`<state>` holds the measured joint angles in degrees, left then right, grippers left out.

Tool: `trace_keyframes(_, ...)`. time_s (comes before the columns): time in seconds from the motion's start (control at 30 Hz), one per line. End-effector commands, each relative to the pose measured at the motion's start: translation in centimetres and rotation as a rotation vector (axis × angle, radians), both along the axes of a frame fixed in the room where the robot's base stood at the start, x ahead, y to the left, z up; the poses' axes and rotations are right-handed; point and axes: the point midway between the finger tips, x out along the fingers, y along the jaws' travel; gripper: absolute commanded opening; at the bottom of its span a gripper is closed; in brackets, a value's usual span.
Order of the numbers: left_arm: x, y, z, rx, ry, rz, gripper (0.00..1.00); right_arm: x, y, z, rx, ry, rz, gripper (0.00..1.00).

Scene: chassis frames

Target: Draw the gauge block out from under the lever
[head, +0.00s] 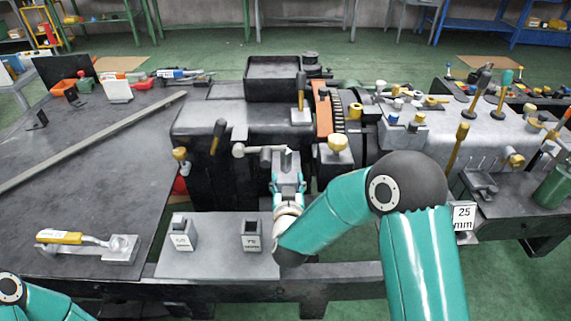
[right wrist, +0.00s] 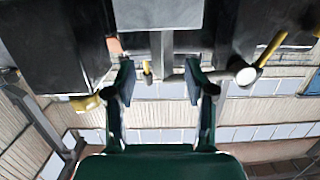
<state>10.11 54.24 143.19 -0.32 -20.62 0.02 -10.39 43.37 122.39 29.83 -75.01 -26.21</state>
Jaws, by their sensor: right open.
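My right gripper (head: 288,172) is at the front of the dark machine in the head view, just below a grey lever (head: 262,149) with a ball end. In the right wrist view the gripper (right wrist: 160,78) is open, its two green fingers apart. A pale grey block-like shape (right wrist: 159,14) lies ahead of the fingers, and I cannot tell for sure that it is the gauge block. The lever's ball end (right wrist: 246,76) shows right of the fingers. Any block under the lever is largely hidden in the head view. Part of my left arm shows at lower left, without its gripper.
Two labelled grey holders, left (head: 182,234) and right (head: 251,235), stand on the front shelf (head: 215,262). A 25 mm sign (head: 464,215) is at the right. A yellow-handled clamp (head: 75,240) lies on the left table. Upright levers (head: 457,148) crowd the right side.

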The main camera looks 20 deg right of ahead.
Motion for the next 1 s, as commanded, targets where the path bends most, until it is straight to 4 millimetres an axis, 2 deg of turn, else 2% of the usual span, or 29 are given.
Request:
trace_keyframes(0.43,0.0,0.0,0.7,0.0,-0.001,0.0,0.0,4.5,-0.9,-0.6,-0.001,-0.001,0.007,0.54)
trace_keyframes(0.6,0.0,0.0,-0.4,0.0,-0.001,0.0,0.0,6.0,-1.3,-1.1,-0.001,-0.002,0.007,0.54)
trace_keyframes(1.0,0.0,0.0,-1.0,0.0,0.0,0.0,0.0,8.0,-1.8,-1.3,-0.002,0.0,0.009,0.54)
